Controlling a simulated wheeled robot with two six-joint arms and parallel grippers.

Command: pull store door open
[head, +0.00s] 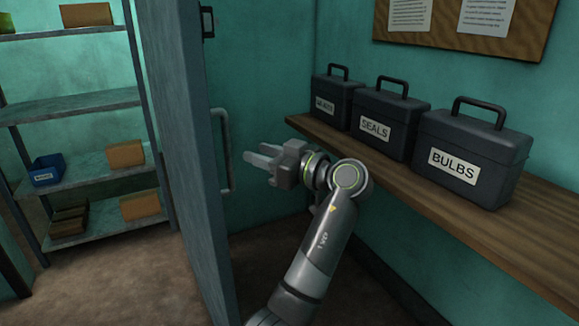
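The store door (180,130) is a tall grey-blue panel. It stands open, with the store's shelving visible to its left. A pale D-shaped bar handle (226,150) is mounted upright on the door's right side. My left gripper (252,155) is just right of the handle, with its fingers pointing left toward it. The fingers are spread with a gap between them, and nothing is held. The gripper looks apart from the handle, though the depth between them is hard to judge. My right gripper is not in view.
A wooden shelf (540,225) along the right wall carries cases labelled SEALS (385,125) and BULBS (470,160), plus a third. Metal shelving (75,105) with boxes stands left of the door. The brown floor (110,285) in front of it is clear.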

